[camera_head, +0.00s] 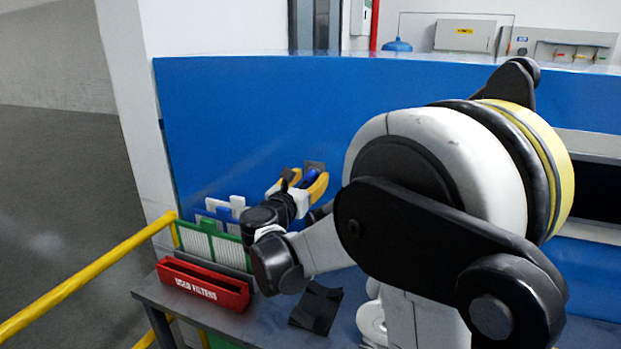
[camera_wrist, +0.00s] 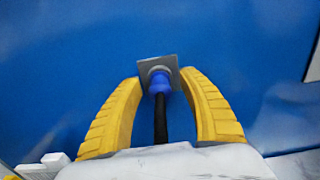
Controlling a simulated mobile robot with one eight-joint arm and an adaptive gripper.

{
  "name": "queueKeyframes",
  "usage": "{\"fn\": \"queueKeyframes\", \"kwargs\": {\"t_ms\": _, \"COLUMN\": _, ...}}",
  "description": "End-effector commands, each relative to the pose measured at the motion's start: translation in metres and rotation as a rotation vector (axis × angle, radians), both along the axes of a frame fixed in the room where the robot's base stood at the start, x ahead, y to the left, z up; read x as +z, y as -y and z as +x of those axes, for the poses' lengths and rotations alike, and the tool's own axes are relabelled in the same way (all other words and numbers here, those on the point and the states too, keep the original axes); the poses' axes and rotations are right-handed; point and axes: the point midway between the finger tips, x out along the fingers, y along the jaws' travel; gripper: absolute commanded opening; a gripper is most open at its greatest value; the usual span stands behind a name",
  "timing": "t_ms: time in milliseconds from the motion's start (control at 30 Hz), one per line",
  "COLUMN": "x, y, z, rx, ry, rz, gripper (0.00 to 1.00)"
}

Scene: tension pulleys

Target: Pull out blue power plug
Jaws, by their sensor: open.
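The blue power plug (camera_wrist: 160,83) sits in a grey square socket plate (camera_wrist: 173,63) on the blue wall panel. A black cable runs down from the plug in the wrist view. My gripper (camera_wrist: 161,85) has its two yellow fingers open, one on each side of the plug, with visible gaps between fingers and plug. In the head view my gripper (camera_head: 303,184) is at the wall panel, and the blue plug (camera_head: 311,174) shows between its fingers. The socket plate (camera_head: 315,166) shows just above them. How deep the plug is between the fingers is hard to tell.
A red bin marked "USED FILTERS" (camera_head: 203,284) stands on a grey table (camera_head: 263,324) below. Green, blue and white framed filters (camera_head: 212,240) stand behind it. A dark flat item (camera_head: 316,307) lies on the table. A yellow railing (camera_head: 90,275) runs along the left.

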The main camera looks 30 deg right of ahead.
Motion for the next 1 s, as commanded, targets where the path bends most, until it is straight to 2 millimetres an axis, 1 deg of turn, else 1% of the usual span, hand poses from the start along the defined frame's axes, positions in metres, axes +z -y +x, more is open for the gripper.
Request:
{"fn": "queueKeyframes", "kwargs": {"t_ms": 133, "x": 0.000, "y": 0.000, "z": 0.000, "rx": 0.000, "ry": 0.000, "rz": 0.000, "gripper": 0.46}}
{"fn": "queueKeyframes", "kwargs": {"t_ms": 167, "x": 0.000, "y": 0.000, "z": 0.000, "rx": 0.000, "ry": 0.000, "rz": 0.000, "gripper": 0.37}}
{"fn": "queueKeyframes", "kwargs": {"t_ms": 200, "x": 0.000, "y": 0.000, "z": 0.000, "rx": 0.000, "ry": 0.000, "rz": 0.000, "gripper": 0.25}}
{"fn": "queueKeyframes", "kwargs": {"t_ms": 267, "x": 0.000, "y": 0.000, "z": 0.000, "rx": 0.000, "ry": 0.000, "rz": 0.000, "gripper": 0.07}}
{"fn": "queueKeyframes", "kwargs": {"t_ms": 300, "x": 0.000, "y": 0.000, "z": 0.000, "rx": 0.000, "ry": 0.000, "rz": 0.000, "gripper": 0.00}}
{"fn": "queueKeyframes", "kwargs": {"t_ms": 533, "x": 0.000, "y": -0.002, "z": -0.001, "rx": 0.001, "ry": 0.000, "rz": 0.000, "gripper": 0.00}}
{"fn": "queueKeyframes", "kwargs": {"t_ms": 1000, "x": 0.000, "y": -0.017, "z": -0.013, "rx": 0.001, "ry": 0.000, "rz": 0.000, "gripper": 0.00}}
